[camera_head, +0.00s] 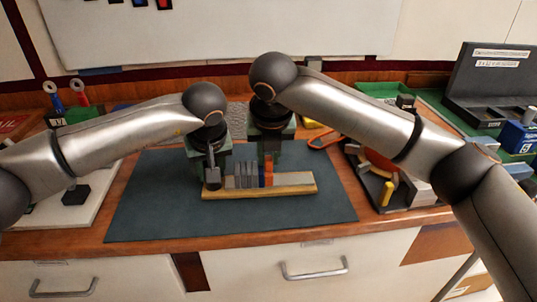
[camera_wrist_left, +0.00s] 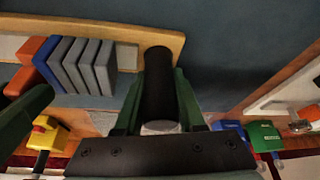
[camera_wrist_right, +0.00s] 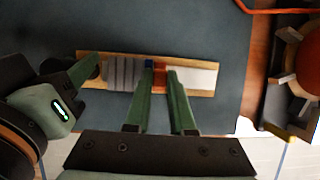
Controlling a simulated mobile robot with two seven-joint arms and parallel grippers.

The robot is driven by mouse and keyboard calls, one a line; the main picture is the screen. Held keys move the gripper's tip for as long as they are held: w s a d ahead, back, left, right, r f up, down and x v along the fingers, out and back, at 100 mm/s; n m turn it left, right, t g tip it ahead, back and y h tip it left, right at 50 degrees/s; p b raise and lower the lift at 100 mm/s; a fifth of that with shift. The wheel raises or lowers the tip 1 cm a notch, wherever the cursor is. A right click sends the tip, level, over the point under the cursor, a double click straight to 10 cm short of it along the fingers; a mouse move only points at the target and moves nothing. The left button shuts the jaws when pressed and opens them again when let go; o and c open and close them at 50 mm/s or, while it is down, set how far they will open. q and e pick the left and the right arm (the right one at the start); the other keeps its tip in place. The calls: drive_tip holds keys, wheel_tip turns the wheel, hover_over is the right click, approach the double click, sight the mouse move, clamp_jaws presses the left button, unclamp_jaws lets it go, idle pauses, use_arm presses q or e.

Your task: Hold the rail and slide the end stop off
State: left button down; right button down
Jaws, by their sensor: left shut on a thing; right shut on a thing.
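A wooden board (camera_head: 262,194) carries a pale rail (camera_head: 294,180) with several grey blocks (camera_head: 243,176) and a blue block (camera_wrist_right: 149,64). An orange end stop (camera_wrist_right: 160,72) sits beside the blue block, with bare rail on its other side. My right gripper (camera_wrist_right: 160,78) is shut on the orange end stop, one finger on each side. A dark upright handle (camera_wrist_left: 158,85) stands at the board's left end. My left gripper (camera_head: 212,166) is shut on this handle, which also shows in the head view (camera_head: 213,180). The fingertip contacts are partly hidden.
The board lies on a dark mat (camera_head: 160,215) with clear room around it. A tray of parts (camera_head: 400,190) stands to the right, near an orange-handled tool (camera_head: 323,139). A white board with tools (camera_head: 95,205) lies at the left.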

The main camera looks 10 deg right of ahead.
use_arm(q)
drive_tip(key=shift+a, duration=0.1)
use_arm(e)
drive_tip(key=d, duration=0.6)
drive_tip(key=shift+s+d, duration=0.1)
drive_tip(key=shift+d, duration=0.25)
drive_tip(key=c, duration=0.8)
unclamp_jaws()
drive_tip(key=shift+o, duration=0.2)
drive_tip(key=shift+a, duration=0.1)
drive_tip(key=shift+s+r, duration=0.1)
drive_tip(key=shift+r, duration=0.15)
drive_tip(key=v, duration=1.1)
drive_tip(key=shift+r, duration=0.2)
